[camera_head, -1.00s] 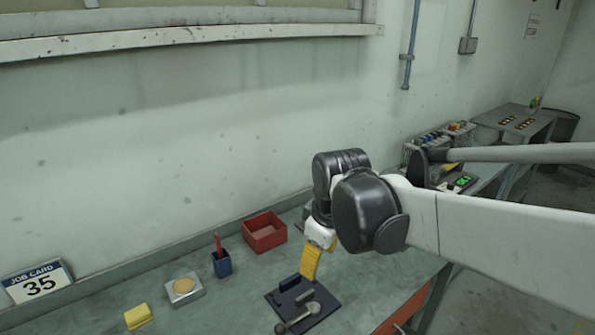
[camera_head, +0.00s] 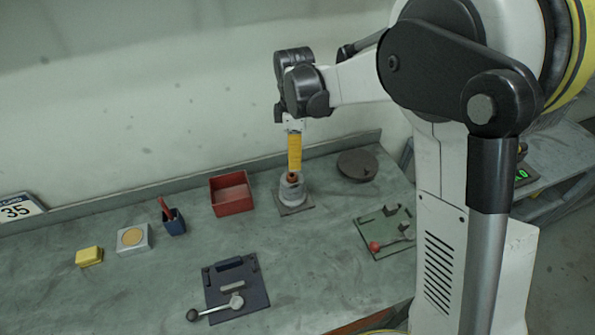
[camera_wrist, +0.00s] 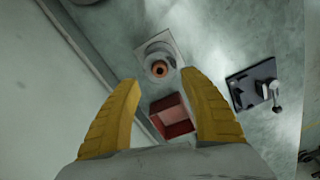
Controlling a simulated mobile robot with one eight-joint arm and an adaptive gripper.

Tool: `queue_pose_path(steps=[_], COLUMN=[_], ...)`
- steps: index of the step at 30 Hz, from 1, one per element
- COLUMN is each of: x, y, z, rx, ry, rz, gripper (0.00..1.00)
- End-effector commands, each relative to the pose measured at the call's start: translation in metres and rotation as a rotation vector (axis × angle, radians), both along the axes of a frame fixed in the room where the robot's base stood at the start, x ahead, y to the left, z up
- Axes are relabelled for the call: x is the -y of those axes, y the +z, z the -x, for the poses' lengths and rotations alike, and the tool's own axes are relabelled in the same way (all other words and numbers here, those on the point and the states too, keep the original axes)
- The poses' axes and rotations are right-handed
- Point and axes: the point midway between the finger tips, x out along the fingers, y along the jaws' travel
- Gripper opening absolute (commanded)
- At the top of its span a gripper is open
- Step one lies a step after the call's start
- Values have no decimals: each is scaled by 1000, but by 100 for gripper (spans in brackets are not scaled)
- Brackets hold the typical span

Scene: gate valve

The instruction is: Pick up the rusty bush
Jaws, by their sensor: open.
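The rusty bush (camera_head: 292,177) is a small orange-brown ring at the top of a grey round holder (camera_head: 292,192) on a square plate, at the back of the bench. In the wrist view the bush (camera_wrist: 159,69) shows as a ring with a dark hole, inside the pale holder (camera_wrist: 160,52). My gripper (camera_head: 294,170) points down over the holder with its yellow fingers close above the bush in the head view. In the wrist view my gripper (camera_wrist: 160,80) is open and empty, and the bush appears between and beyond the fingertips.
A red bin (camera_head: 231,194) stands left of the holder, and a dark round disc (camera_head: 357,166) lies to its right. A dark lever fixture (camera_head: 236,284) and a green lever plate (camera_head: 386,232) are nearer. The wall (camera_head: 180,100) runs close behind.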

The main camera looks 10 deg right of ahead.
Motion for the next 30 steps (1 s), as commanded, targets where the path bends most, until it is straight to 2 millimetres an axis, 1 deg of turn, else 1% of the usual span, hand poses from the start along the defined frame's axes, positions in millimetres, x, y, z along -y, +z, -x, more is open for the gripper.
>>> queue_pose_path(steps=[1, 3, 6, 11, 14, 19, 22, 27, 28, 29, 30], x=[0, 0, 0, -1, -3, -5, -4, -4, -4, -4, -4], y=[-12, -23, -33, -42, -55, -82, -88, -87, -87, -87, -87], z=[0, -1, 0, -1, -2, -4, -3, -3, -3, -3, -3], rx=[0, 1, 1, 1, 1, 1, 1, 1, 1, 1, 1], ry=[0, -1, -2, -2, -2, -3, -3, -3, -3, -3, -3], rz=[0, 0, 0, 0, 0, 0, -1, -1, -1, -1, -1], gripper=[52, 52, 52, 52, 52, 52, 52, 52, 47, 38, 26])
